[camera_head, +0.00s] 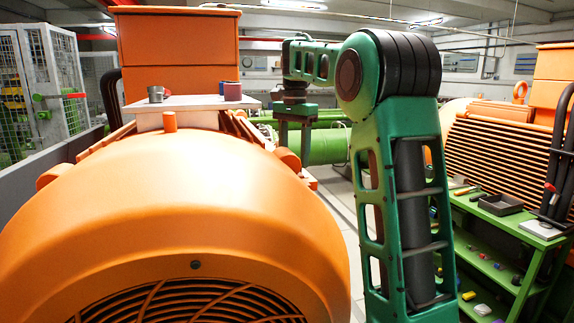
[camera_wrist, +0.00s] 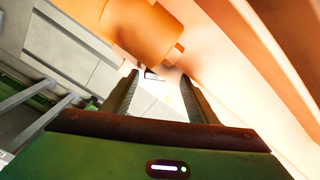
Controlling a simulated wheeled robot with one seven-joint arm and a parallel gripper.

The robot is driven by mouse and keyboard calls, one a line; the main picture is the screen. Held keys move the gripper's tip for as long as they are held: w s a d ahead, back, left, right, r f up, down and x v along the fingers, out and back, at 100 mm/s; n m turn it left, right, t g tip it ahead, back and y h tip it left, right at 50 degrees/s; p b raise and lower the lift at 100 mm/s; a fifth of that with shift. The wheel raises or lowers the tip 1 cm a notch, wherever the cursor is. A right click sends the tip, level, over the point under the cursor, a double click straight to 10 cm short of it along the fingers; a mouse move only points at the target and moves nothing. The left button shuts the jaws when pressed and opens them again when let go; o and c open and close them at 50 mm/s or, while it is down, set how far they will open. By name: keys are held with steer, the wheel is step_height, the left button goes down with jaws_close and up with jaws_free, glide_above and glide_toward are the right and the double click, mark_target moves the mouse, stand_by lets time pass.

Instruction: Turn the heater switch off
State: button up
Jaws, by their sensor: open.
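My gripper (camera_head: 297,152) points down at the right flank of the large orange machine (camera_head: 170,215) in the head view. In the wrist view its two fingers (camera_wrist: 158,82) are apart with nothing held between them. A small dark-and-white item (camera_wrist: 153,74) shows just beyond the fingertips, by an orange cylindrical part (camera_wrist: 140,32). It is too small to tell whether it is the heater switch. I cannot make out the heater switch for sure in either view. The machine's right flank is partly hidden by its curved housing and my arm.
A pale shelf (camera_head: 190,103) on the machine holds a grey mug (camera_head: 155,94) and a reddish cup (camera_head: 233,92). A green workbench (camera_head: 500,222) with a dark tray (camera_head: 500,204) stands right. Pale floor (camera_head: 338,182) runs between the machine and my arm.

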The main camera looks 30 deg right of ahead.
steer(key=shift+f, duration=1.05)
steer(key=c, duration=1.1)
steer(key=shift+o, duration=0.2)
steer(key=shift+a+r, duration=0.1)
steer(key=shift+a, duration=0.2)
steer(key=shift+o, duration=0.4)
steer(key=shift+w+d+n, duration=0.1)
steer(key=shift+d+n, duration=0.15)
steer(key=shift+n, duration=1.35)
steer(key=n, duration=0.5)
steer(key=shift+a, duration=0.15)
steer(key=shift+n, duration=1.8)
steer(key=shift+c, duration=0.4)
